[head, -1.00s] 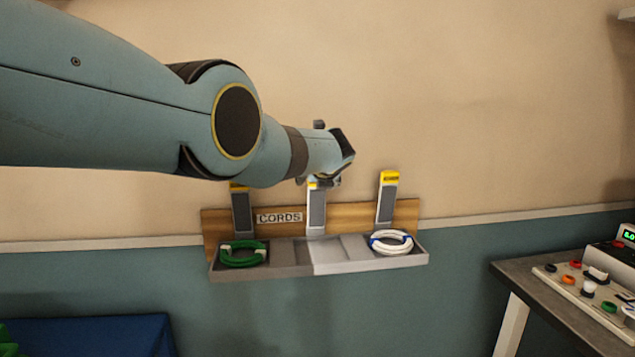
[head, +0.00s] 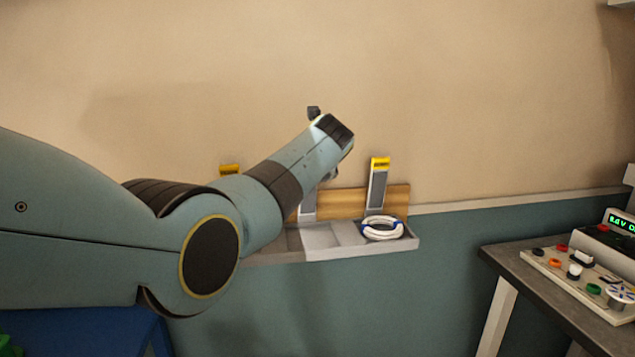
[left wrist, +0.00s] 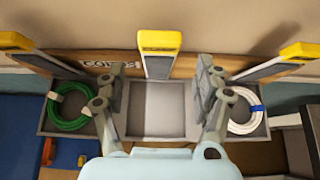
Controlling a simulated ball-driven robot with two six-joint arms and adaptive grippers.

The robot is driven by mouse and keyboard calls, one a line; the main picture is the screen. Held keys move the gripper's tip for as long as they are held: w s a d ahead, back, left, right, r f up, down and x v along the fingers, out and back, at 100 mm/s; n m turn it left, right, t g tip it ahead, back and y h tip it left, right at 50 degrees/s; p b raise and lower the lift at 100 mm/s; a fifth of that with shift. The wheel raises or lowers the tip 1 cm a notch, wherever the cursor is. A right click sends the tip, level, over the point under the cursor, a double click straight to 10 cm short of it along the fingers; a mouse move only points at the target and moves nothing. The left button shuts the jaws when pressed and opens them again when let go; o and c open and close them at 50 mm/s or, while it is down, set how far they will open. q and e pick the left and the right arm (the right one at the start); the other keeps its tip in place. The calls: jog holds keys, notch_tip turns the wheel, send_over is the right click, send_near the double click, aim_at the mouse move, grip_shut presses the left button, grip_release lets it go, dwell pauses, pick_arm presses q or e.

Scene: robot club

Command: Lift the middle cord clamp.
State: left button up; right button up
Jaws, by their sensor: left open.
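The middle cord clamp (head: 308,207) is a grey lever on the wooden board. In the head view my left arm hides most of it. In the left wrist view its yellow tip (left wrist: 160,41) is at the top centre, between my left gripper's fingers and beyond them. My left gripper (left wrist: 160,82) is open and empty, a finger on each side of the middle clamp, with no contact visible. In the head view its fingers are mostly hidden behind the wrist. The middle tray compartment (left wrist: 157,108) looks empty. My right gripper is not in view.
The right clamp (head: 377,188) stands above a white cord coil (head: 382,229). The left clamp (left wrist: 18,45) stands by a green coil (left wrist: 54,120). The grey tray (head: 365,251) runs under the board. A bench with controls (head: 575,280) is at the right.

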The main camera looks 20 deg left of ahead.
pick_arm(q)
jog(key=s+d, duration=0.4)
jog(key=s, duration=0.3)
jog(key=shift+d, duration=0.1)
